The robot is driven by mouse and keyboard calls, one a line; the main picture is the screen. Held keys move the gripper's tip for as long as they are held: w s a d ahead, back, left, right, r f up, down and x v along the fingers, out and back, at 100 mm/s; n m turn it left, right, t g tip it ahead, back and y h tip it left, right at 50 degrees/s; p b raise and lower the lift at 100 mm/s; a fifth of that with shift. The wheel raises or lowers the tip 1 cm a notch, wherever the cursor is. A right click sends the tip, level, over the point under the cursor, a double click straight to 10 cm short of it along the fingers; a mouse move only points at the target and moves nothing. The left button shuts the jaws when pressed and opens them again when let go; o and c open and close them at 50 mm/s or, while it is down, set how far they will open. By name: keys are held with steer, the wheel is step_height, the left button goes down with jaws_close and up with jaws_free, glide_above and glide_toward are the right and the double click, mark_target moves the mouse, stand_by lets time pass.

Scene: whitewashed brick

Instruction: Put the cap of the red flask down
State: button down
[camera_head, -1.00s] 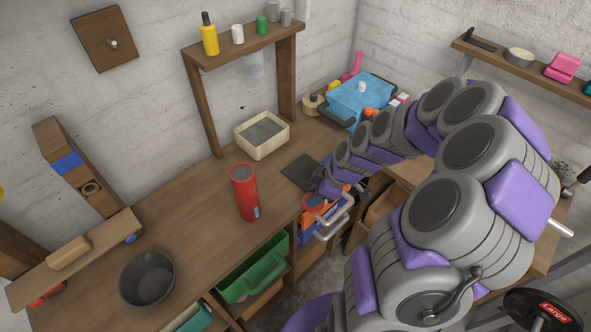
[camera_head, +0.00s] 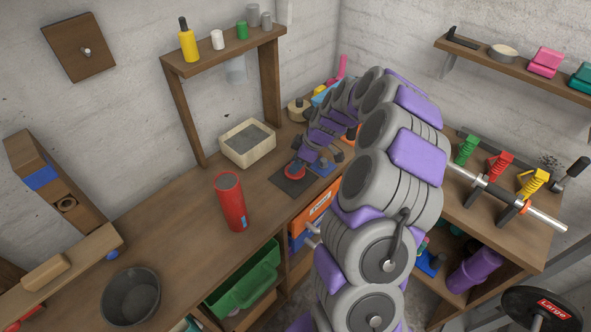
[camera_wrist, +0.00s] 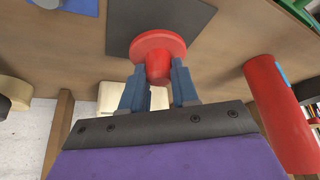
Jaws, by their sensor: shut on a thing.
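The red flask (camera_head: 233,208) stands upright on the wooden workbench (camera_head: 178,232), with its grey top uncovered. It shows at the right in the wrist view (camera_wrist: 284,112). The red cap (camera_head: 295,171) is over a dark square mat (camera_head: 281,184) to the right of the flask, and it shows at the top middle of the wrist view (camera_wrist: 157,42). My gripper (camera_wrist: 158,80) is shut on the cap's narrow stem, one finger on each side. Whether the cap touches the mat or hangs just above it, I cannot tell.
A cream box (camera_head: 247,142) with grey filling stands behind the mat. A dark bowl (camera_head: 130,293) is at the front left. A shelf (camera_head: 224,49) with a yellow bottle (camera_head: 188,42) rises at the back. The bench between flask and bowl is clear.

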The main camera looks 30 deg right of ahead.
steer(key=shift+w, duration=0.25)
step_height(320, 180, down, 4)
steer(key=shift+w+a+r+b, duration=0.1)
steer(key=shift+a+r+b, duration=0.1)
steer(key=shift+b, duration=0.5)
steer(key=shift+d+r, duration=0.1)
steer(key=shift+d, duration=0.05)
steer(key=c, duration=0.8)
jaws_free()
steer(key=shift+c, duration=0.2)
